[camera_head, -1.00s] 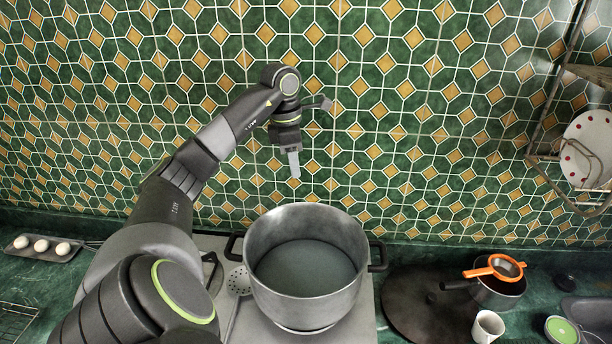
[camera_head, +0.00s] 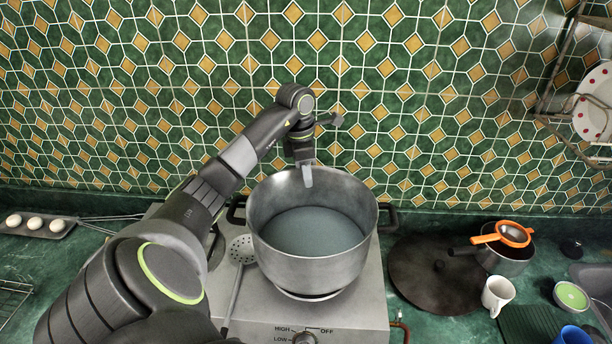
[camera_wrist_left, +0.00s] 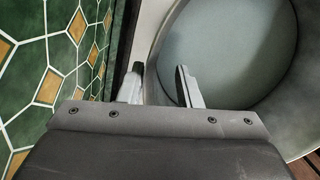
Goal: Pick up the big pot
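The big pot (camera_head: 318,268) is a wide metal pot standing upright on the hotplate (camera_head: 357,312). It has dark handles at its left (camera_head: 237,210) and right (camera_head: 388,218). My left gripper (camera_head: 307,178) points down at the pot's far rim. In the left wrist view the gripper (camera_wrist_left: 160,84) is open, its two fingers apart. The pot (camera_wrist_left: 235,50) fills the right of that view, and its rim seems to pass between the fingers. I cannot tell whether a finger touches the wall. My right gripper is not in view.
A slotted spoon (camera_head: 240,250) lies left of the pot. A dark round lid (camera_head: 425,285), a small pan with an orange strainer (camera_head: 513,234) and a white mug (camera_head: 497,295) are at the right. The tiled wall (camera_head: 420,120) is close behind the pot. Eggs (camera_head: 35,222) sit far left.

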